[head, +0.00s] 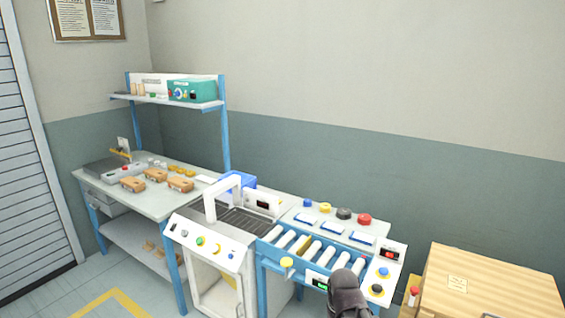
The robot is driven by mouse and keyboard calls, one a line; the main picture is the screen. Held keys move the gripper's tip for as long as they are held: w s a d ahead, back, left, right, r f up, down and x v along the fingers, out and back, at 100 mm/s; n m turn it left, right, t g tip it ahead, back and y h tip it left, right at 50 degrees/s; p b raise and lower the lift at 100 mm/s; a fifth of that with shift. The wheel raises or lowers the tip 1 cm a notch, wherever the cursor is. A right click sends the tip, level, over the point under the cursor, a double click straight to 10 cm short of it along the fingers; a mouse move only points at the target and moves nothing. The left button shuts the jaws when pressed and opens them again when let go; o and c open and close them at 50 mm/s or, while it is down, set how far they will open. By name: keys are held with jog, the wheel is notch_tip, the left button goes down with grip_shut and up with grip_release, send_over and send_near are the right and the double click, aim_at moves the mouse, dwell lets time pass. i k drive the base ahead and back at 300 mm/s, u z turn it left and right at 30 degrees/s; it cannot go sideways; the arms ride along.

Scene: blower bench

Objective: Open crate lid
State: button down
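A light wooden crate (515,297) stands at the bottom right, cut off by the picture's edges.
A blue-framed roller conveyor (310,245) with buttons and a white machine (217,245) stand left of the crate. A small red-topped post (413,296) is close to the crate's left side. A workbench (150,200) with a shelf is farther left. Bare floor (60,290) shows at lower left.

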aim_at(458, 284)
jog(key=u, duration=1.8)
jog(key=k, duration=0.1)
jog(key=z, duration=3.2)
